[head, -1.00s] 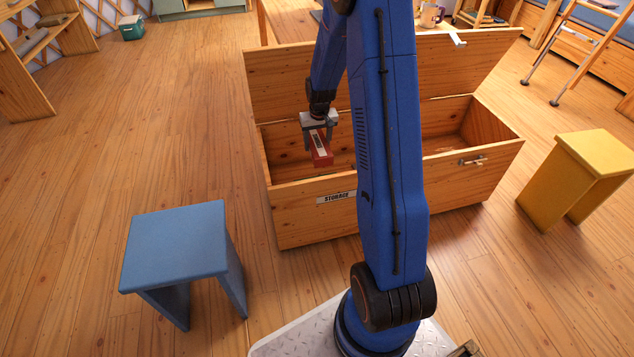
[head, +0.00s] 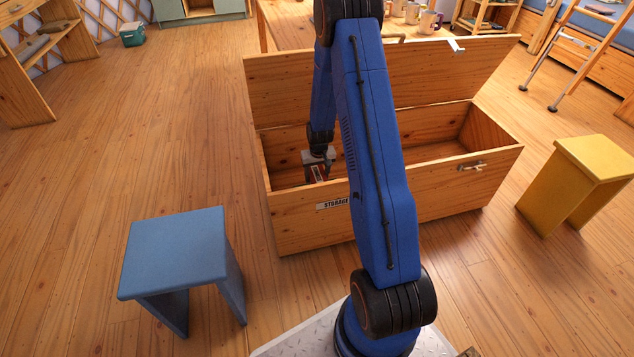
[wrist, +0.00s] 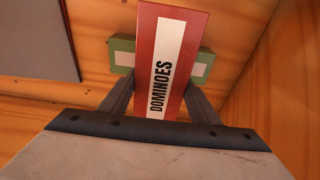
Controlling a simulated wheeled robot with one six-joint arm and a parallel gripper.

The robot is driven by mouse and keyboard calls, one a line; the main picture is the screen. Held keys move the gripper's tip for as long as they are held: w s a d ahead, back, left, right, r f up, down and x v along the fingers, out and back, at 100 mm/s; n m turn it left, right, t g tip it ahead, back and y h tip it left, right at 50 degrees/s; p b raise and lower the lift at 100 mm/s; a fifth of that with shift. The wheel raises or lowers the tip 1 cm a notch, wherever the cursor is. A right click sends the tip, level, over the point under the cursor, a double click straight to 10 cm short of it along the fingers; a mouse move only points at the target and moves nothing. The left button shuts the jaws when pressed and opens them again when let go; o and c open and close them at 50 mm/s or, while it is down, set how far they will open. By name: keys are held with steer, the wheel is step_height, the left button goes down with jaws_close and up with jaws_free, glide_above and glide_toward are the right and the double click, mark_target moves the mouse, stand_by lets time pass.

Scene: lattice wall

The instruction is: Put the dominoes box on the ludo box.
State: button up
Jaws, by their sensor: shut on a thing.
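The dominoes box (wrist: 180,25) is red with a white label reading DOMINOES. My gripper (head: 318,168) is shut on it, one finger on each side, and holds it inside the open storage chest (head: 300,236). In the wrist view a green box (wrist: 122,45) with a pale label lies behind and below the dominoes box, partly covered by it. No name can be read on the green box, so I cannot tell if it is the ludo box. Whether the two boxes touch is unclear. In the head view the chest's front wall hides the chest floor there.
The chest's raised lid (head: 290,85) stands behind my arm. A flat grey panel (wrist: 35,35) shows at the wrist view's upper left. A blue stool (head: 175,250) stands left, a yellow stool (head: 598,160) right. A table with mugs (head: 430,20) is behind the lid.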

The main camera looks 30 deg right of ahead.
steer(key=shift+f, duration=1.75)
steer(key=shift+f, duration=0.1)
steer(key=o, duration=1.3)
